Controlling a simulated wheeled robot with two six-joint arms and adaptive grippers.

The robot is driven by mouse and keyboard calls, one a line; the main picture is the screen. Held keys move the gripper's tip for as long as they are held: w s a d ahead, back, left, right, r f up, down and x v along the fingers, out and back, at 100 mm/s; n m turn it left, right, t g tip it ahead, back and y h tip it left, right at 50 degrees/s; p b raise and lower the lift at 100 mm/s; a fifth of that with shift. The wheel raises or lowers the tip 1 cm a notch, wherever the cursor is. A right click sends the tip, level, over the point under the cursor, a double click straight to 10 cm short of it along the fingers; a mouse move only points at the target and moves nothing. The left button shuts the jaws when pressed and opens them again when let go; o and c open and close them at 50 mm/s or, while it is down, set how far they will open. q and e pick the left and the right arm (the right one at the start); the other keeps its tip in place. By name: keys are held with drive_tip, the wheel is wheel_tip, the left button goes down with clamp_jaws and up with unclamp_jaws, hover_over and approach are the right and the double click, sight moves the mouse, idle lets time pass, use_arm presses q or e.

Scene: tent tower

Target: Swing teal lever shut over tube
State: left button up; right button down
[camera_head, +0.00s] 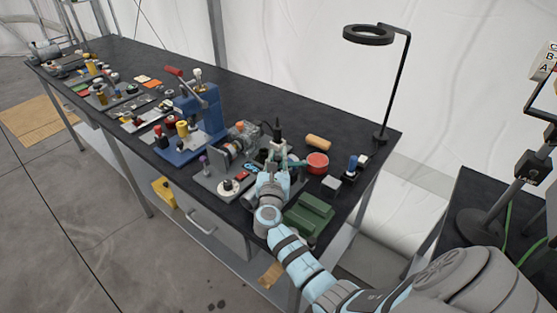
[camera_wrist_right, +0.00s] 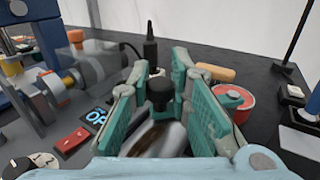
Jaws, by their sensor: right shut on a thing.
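My right gripper (camera_head: 274,167) reaches over the clamp fixture near the front edge of the black bench. In the right wrist view its two teal-padded fingers (camera_wrist_right: 160,90) are closed in around an upright black knob (camera_wrist_right: 160,92), which appears to be the handle end of the teal lever. A shiny metal tube (camera_wrist_right: 158,138) lies just below the knob, between the fingers. A teal piece (camera_wrist_right: 232,97) shows right of the fingers, in front of a red tin. The fingers hide most of the lever and its pivot. My left gripper is not in view.
A green block (camera_head: 309,214) is near the front edge. A blue press (camera_head: 197,115) stands left. A black ring lamp (camera_head: 369,35) rises at the back right corner.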

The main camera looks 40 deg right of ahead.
drive_tip(key=c, duration=1.5)
unclamp_jaws()
drive_tip(key=shift+o, duration=0.2)
drive_tip(key=shift+a, duration=0.1)
drive_tip(key=v, duration=0.7)
drive_tip(key=shift+s+a, duration=0.2)
